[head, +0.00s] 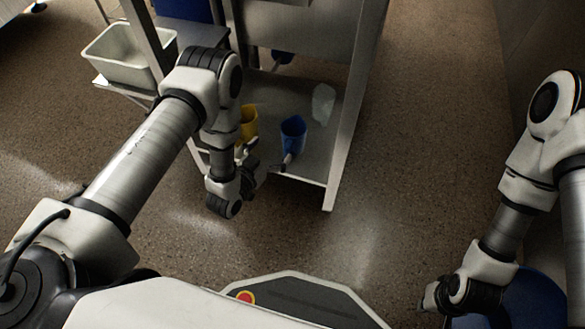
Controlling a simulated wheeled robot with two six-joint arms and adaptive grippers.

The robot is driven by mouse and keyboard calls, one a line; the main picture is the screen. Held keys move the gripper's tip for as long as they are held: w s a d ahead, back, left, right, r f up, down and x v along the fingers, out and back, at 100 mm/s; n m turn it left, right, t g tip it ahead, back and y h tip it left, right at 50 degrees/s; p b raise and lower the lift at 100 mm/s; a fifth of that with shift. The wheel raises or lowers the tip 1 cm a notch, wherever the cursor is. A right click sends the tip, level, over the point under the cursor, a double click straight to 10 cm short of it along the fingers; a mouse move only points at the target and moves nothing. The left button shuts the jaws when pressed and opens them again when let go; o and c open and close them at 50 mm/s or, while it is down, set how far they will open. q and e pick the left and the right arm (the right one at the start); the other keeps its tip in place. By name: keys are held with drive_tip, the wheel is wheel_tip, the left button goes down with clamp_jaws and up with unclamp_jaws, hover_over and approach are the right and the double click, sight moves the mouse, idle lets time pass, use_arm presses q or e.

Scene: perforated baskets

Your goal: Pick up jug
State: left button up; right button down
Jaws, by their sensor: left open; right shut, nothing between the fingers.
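A blue jug-like vessel (293,136) stands upright on the lower shelf (312,166) of a metal cart. A yellow vessel (249,116) stands to its left, partly hidden by my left arm. A pale, translucent object (323,103) is behind and to the right of the blue one; its shape is hard to make out. My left gripper (272,156) is open at the shelf's front edge, just in front and left of the blue vessel. I cannot tell whether a finger touches it. My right gripper (430,299) is shut and empty at the lower right, far from the cart.
The cart's metal leg (351,110) rises right of the vessels, and its upper body overhangs the shelf. A light bin (118,55) is at the upper left. A blue round object (530,300) is partly hidden by my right arm. Floor right of the cart is clear.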

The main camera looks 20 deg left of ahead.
sight(290, 138)
use_arm(q)
drive_tip(key=shift+m+t+h, duration=0.3)
drive_tip(key=shift+t+h, duration=0.1)
drive_tip(key=shift+t, duration=0.5)
drive_tip(key=f+b, duration=0.1)
drive_tip(key=f, duration=0.1)
drive_tip(key=w+f+b, duration=0.1)
drive_tip(key=f+b, duration=0.1)
drive_tip(key=f, duration=0.1)
drive_tip(key=shift+w+d+f+b, duration=0.1)
drive_tip(key=shift+w+d+b, duration=0.1)
drive_tip(key=shift+b, duration=0.1)
drive_tip(key=shift+w+d, duration=0.1)
drive_tip(key=shift+w, duration=0.15)
drive_tip(key=b+x, duration=0.1)
drive_tip(key=x, duration=0.1)
drive_tip(key=b+x, duration=0.4)
drive_tip(key=x, duration=0.1)
drive_tip(key=shift+w+d+r, duration=0.1)
drive_tip(key=shift+r, duration=0.5)
drive_tip(key=c, duration=1.1)
use_arm(e)
wheel_tip(290, 138, down, 12)
drive_tip(key=shift+w, duration=0.15)
